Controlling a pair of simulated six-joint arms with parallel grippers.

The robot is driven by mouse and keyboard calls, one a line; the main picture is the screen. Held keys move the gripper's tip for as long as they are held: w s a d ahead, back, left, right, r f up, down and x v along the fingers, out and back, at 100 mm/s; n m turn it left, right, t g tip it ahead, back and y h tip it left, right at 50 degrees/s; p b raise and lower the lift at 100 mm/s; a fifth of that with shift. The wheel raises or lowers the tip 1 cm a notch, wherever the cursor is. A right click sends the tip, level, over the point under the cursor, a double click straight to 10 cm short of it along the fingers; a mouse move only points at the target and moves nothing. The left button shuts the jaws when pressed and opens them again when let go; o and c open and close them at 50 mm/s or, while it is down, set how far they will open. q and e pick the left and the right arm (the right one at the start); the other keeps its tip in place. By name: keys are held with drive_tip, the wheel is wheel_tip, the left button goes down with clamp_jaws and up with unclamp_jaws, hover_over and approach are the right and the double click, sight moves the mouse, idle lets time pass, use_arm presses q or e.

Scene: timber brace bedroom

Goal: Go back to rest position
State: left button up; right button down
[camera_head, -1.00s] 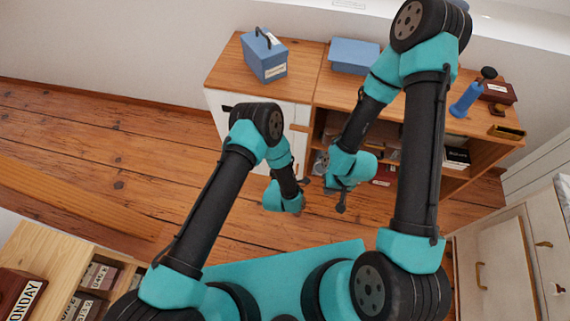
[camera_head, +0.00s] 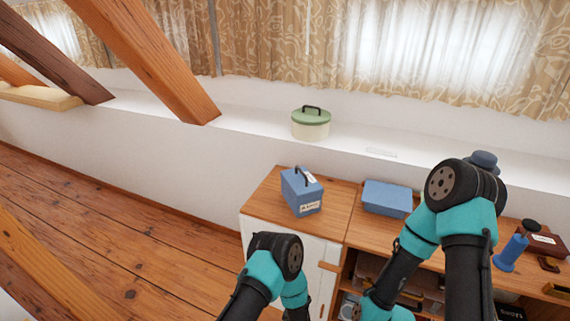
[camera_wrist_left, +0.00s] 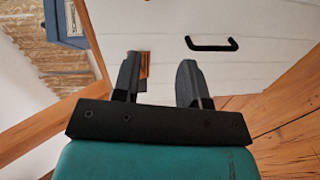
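My left gripper (camera_wrist_left: 158,78) is open and empty in the left wrist view, its two dark fingers well apart. It faces a white cabinet door (camera_wrist_left: 240,75) with a black handle (camera_wrist_left: 211,44). In the head view only the upper parts of both my arms show, in front of the wooden cabinet (camera_head: 330,219). Both grippers are below the bottom edge there. My right gripper is in no current view, so its fingers are hidden.
On the cabinet stand a blue box with a handle (camera_head: 301,192), a flat blue box (camera_head: 387,198) and a blue cylindrical tool (camera_head: 510,253). A green-lidded pot (camera_head: 311,123) sits on the white ledge. Slanted timber beams (camera_head: 148,58) rise at upper left. The floor (camera_head: 100,225) at left is clear.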

use_arm(q)
drive_tip(key=s+a+r+m+g+y, duration=0.1)
drive_tip(key=a+m+g, duration=0.25)
drive_tip(key=a, duration=0.55)
drive_tip(key=s+a+r+m+g+y, duration=0.15)
drive_tip(key=a+g, duration=0.25)
drive_tip(key=a, duration=0.4)
drive_tip(key=s+a+r+m+g, duration=0.2)
drive_tip(key=s+a+g, duration=0.1)
drive_tip(key=s+a, duration=0.3)
drive_tip(key=s+a+r+m+g, duration=0.3)
drive_tip(key=s+a+g, duration=0.1)
drive_tip(key=s+a, duration=0.3)
drive_tip(key=shift+s, duration=1.05)
drive_tip(key=shift+f, duration=0.15)
